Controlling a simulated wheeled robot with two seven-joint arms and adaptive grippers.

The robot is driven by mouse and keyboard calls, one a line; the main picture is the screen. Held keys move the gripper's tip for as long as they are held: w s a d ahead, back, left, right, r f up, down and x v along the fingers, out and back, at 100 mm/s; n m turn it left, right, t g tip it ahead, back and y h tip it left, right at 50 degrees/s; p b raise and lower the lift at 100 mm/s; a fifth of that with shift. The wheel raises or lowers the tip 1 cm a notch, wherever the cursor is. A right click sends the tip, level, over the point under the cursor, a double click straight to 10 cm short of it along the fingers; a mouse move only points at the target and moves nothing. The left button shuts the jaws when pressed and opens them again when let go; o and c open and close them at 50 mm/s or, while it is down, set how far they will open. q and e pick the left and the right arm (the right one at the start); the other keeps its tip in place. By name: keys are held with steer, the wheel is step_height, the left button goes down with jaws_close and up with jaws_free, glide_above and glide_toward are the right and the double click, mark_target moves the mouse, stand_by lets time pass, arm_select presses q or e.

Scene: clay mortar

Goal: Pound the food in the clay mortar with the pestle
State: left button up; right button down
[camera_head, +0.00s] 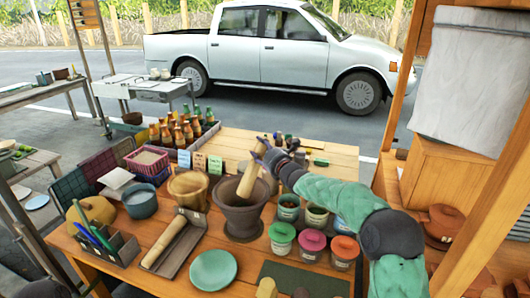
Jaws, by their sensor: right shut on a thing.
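The clay mortar (240,222) is a dark brown, footed bowl standing upright near the middle of the wooden table. A light wooden pestle (249,178) leans in it, its lower end inside the mouth and its top tilted to the right. My right gripper (266,156) reaches in from the right and is shut on the upper part of the pestle, above the rim. The food inside the mortar is too small and shaded to make out. My left gripper is not in view.
A tray (190,258) with a wooden roller lies front left, and a teal plate (213,270) in front. Lidded jars (312,245) crowd the right side under my arm. Several bottles (176,133) stand behind.

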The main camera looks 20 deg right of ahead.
mark_target(243, 190)
steer(key=s+a+r+n+g+y+p, duration=0.2)
steer(key=a+r+n+y+p, duration=0.2)
steer(key=a+r+n+y, duration=0.35)
steer(key=shift+n+g+h, duration=0.4)
steer(key=shift+n+h, duration=0.15)
steer(key=shift+n, duration=0.4)
steer(key=f+b, duration=0.3)
steer(key=f, duration=0.6)
steer(key=f+b, duration=0.3)
steer(key=f, duration=0.6)
steer(key=shift+s+a, duration=0.1)
steer(key=shift+a, duration=0.1)
step_height(243, 190, up, 4)
steer(key=shift+f, duration=0.1)
steer(key=shift+r+p, duration=0.35)
steer(key=shift+r, duration=0.55)
steer(key=shift+f, duration=0.1)
step_height(243, 190, down, 6)
steer(key=b, duration=0.7)
steer(key=shift+r, duration=0.4)
